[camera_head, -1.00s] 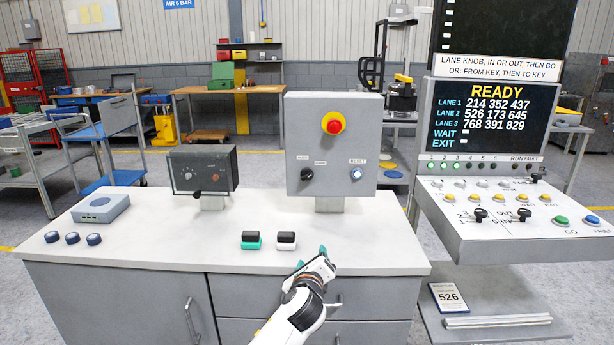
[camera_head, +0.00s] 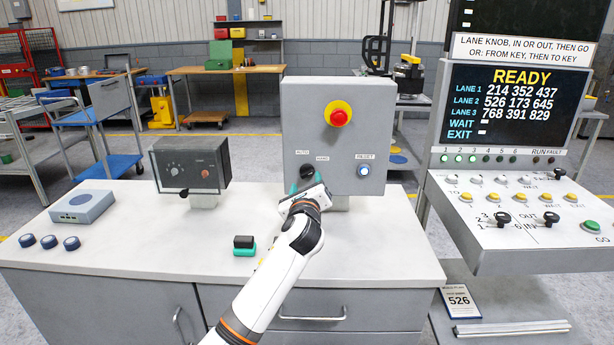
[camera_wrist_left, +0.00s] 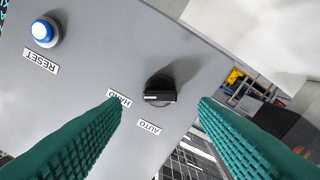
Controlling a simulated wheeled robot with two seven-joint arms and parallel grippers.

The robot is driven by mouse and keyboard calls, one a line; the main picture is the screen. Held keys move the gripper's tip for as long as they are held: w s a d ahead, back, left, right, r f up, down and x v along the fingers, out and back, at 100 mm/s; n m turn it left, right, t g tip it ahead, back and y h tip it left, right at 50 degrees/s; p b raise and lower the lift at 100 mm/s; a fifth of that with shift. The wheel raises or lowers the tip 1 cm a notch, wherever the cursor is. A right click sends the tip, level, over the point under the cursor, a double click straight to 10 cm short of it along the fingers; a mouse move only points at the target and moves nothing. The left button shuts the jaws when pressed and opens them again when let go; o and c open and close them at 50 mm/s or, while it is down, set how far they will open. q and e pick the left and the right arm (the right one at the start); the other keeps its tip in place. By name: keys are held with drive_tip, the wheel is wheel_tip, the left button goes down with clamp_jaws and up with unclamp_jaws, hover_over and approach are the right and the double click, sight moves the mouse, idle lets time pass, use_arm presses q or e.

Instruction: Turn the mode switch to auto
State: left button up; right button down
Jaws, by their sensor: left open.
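The mode switch (camera_head: 307,173) is a black knob low on the left of the grey upright panel, under the AUTO and HAND labels. In the left wrist view the mode switch (camera_wrist_left: 160,91) shows near the middle, with a pale mark at its end nearer the HAND label (camera_wrist_left: 119,98). The AUTO label (camera_wrist_left: 148,127) is beside it. My left gripper (camera_head: 304,187) is open in front of the panel, and its teal fingers partly overlap the knob in the head view. In the wrist view the fingers lie either side of the knob's line; contact cannot be told.
The same panel carries a red emergency button (camera_head: 338,116) and a blue-white RESET button (camera_head: 364,171). A dark control box (camera_head: 190,166) stands to the left. A sloped console (camera_head: 520,210) stands right.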

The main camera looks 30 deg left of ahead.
sight(307, 175)
use_arm(q)
drive_tip(key=x, duration=0.4)
drive_tip(key=shift+w+a, duration=0.15)
drive_tip(key=shift+w, duration=0.1)
drive_tip(key=shift+w+a, duration=0.1)
drive_tip(key=shift+w, duration=0.05)
drive_tip(key=c, duration=0.9)
use_arm(e)
drive_tip(key=shift+w+a+r, duration=0.1)
drive_tip(key=shift+w+a, duration=0.3)
drive_tip(key=shift+w, duration=0.35)
